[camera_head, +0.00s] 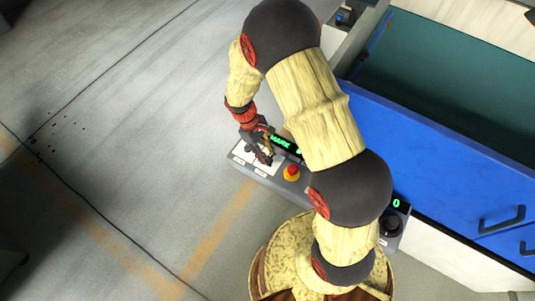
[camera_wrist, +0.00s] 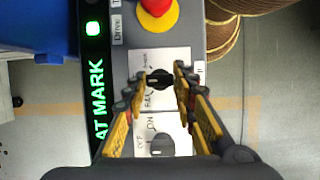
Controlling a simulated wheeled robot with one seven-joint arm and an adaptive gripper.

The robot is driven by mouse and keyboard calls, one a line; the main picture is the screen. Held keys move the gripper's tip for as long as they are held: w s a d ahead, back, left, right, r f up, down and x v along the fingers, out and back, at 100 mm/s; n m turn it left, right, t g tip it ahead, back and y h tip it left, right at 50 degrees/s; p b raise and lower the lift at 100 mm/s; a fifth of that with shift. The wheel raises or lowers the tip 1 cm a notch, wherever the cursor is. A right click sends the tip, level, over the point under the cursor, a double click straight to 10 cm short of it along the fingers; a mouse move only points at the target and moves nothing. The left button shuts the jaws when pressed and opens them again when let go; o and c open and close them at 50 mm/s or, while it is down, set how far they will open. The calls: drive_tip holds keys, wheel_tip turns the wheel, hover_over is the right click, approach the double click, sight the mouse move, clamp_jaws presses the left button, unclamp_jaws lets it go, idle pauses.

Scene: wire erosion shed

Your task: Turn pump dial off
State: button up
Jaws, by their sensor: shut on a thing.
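A grey control panel (camera_head: 305,187) runs under my arm. My gripper (camera_head: 265,157) is low over the panel's left end. In the wrist view, my gripper (camera_wrist: 160,76) has its yellow-and-dark fingertips on both sides of a black dial (camera_wrist: 159,79) on a white plate, shut on it. That plate's print is too small to read surely. A second, grey dial (camera_wrist: 161,145) sits below it on a plate marked OFF and ON, between the lower parts of the fingers. I cannot tell which dial is the pump dial.
A red button on a yellow base (camera_head: 291,173) stands close beside my gripper; it also shows in the wrist view (camera_wrist: 157,7). A green-lit display (camera_head: 283,143) lies along the panel. A dark knob (camera_head: 390,226) is at the panel's right end. Blue drawers (camera_head: 440,140) stand behind.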

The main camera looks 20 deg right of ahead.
drive_tip(key=o, duration=1.1)
drive_tip(key=shift+w+r, duration=0.1)
drive_tip(key=v, duration=1.1)
drive_tip(key=shift+r, duration=0.4)
